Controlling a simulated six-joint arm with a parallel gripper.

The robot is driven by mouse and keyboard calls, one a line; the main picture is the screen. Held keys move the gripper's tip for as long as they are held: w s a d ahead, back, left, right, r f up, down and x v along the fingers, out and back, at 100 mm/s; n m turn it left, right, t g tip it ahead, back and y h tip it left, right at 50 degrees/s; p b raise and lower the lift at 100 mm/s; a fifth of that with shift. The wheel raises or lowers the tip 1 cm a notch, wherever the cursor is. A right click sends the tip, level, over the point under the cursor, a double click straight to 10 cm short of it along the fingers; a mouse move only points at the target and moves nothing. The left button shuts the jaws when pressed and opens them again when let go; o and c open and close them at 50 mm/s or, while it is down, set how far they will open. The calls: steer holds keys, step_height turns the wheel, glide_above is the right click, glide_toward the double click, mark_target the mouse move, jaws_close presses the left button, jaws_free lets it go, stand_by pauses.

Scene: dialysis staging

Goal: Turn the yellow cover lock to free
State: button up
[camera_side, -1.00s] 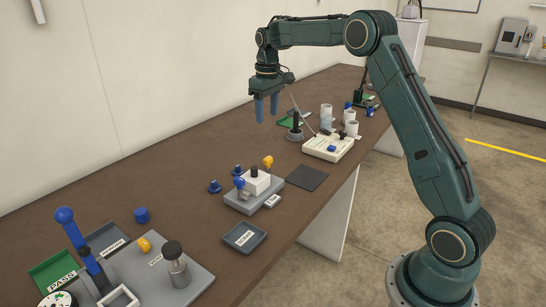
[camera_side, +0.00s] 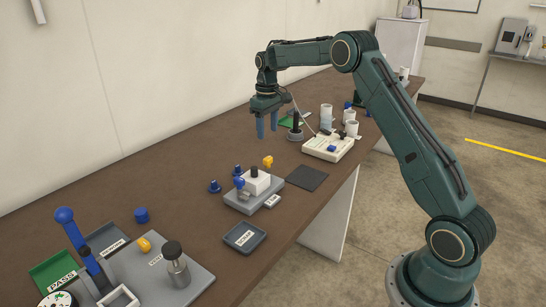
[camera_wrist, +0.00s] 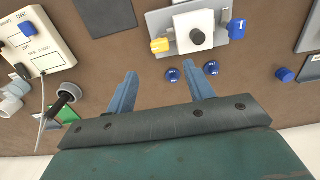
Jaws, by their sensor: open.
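A yellow knob (camera_side: 268,161) stands at the back edge of a grey fixture plate (camera_side: 240,204) that carries a white block (camera_side: 256,183) with a black knob. In the wrist view the yellow knob (camera_wrist: 160,46) sits at the plate's left corner, marked with a light line. A second yellow knob (camera_side: 144,245) is on the larger grey plate in front; I cannot tell from labels which is the cover lock. My gripper (camera_side: 267,134) is open and empty, pointing down above the table, apart from the knobs. In the wrist view its fingers (camera_wrist: 160,80) are spread below the yellow knob.
Two blue knobs (camera_wrist: 191,70) stand close to the fixture plate. A blue lever (camera_side: 240,183) is on the plate. A cream device (camera_side: 328,147) with a cable and a black-handled post (camera_side: 295,128) stand further back. A dark mat (camera_side: 306,178) lies to the right.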

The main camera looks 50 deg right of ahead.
mark_target(268, 158)
step_height(268, 158, down, 10)
steer(key=shift+f, duration=0.25)
stand_by(0.3)
steer(key=shift+c, duration=0.2)
steer(key=c, duration=0.9)
